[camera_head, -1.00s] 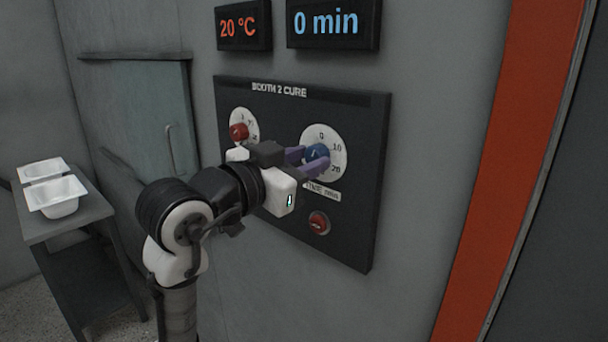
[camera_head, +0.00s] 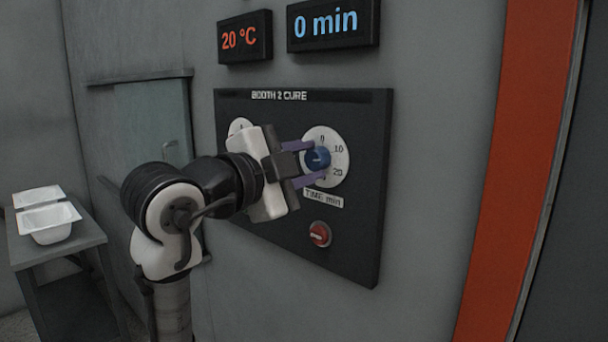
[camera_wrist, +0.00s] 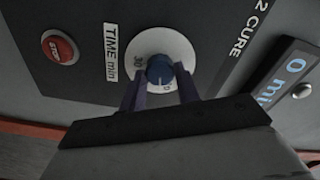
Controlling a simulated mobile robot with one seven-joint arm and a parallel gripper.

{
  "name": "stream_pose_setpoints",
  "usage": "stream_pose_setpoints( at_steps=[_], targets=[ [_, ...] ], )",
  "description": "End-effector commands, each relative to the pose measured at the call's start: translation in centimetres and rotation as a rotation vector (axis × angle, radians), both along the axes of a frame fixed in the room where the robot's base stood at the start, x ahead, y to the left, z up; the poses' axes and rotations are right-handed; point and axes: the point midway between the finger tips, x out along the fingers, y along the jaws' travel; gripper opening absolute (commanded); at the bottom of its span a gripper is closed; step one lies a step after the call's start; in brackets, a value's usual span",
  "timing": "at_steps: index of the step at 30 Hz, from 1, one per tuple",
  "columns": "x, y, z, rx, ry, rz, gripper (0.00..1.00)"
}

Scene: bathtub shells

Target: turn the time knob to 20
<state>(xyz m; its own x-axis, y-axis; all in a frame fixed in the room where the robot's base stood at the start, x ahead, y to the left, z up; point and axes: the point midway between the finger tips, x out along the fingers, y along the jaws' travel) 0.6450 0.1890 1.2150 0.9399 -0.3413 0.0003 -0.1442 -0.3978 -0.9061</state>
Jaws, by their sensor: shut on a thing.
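The blue time knob (camera_head: 319,157) sits on a white round dial (camera_head: 340,150) marked 0, 10 and 20, above a "TIME min" label (camera_head: 323,199). My gripper (camera_head: 315,160) is shut on the knob, with one purple finger above it and one below. In the wrist view the fingers (camera_wrist: 158,75) lie on either side of the knob (camera_wrist: 160,69), whose pointer direction is hard to make out. The blue display (camera_head: 325,22) reads 0 min.
The panel (camera_head: 362,230) also carries a second dial (camera_head: 240,127), mostly hidden behind my gripper, and a red stop button (camera_head: 320,234). A display (camera_head: 243,38) reads 20 °C. White tubs (camera_head: 48,222) stand on a side table (camera_head: 85,240) at left.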

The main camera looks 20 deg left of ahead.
Motion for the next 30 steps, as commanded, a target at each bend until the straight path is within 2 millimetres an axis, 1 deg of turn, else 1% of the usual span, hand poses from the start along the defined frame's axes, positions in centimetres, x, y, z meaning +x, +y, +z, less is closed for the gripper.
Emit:
stream_pose_setpoints(
  at_steps=[1,9,18,24,30],
  targets=[
    [-0.03,-0.04,-0.29,0.042,-0.014,0.0,0.09],
    [-0.04,-0.03,-0.25,0.281,-0.101,0.0,0.09],
    [-0.04,-0.01,-0.18,0.51,-0.184,0.0,0.09],
    [-0.02,0.0,-0.15,0.613,-0.221,-0.001,0.09],
    [-0.02,0.01,-0.11,0.671,-0.242,-0.001,0.09]
  ],
)
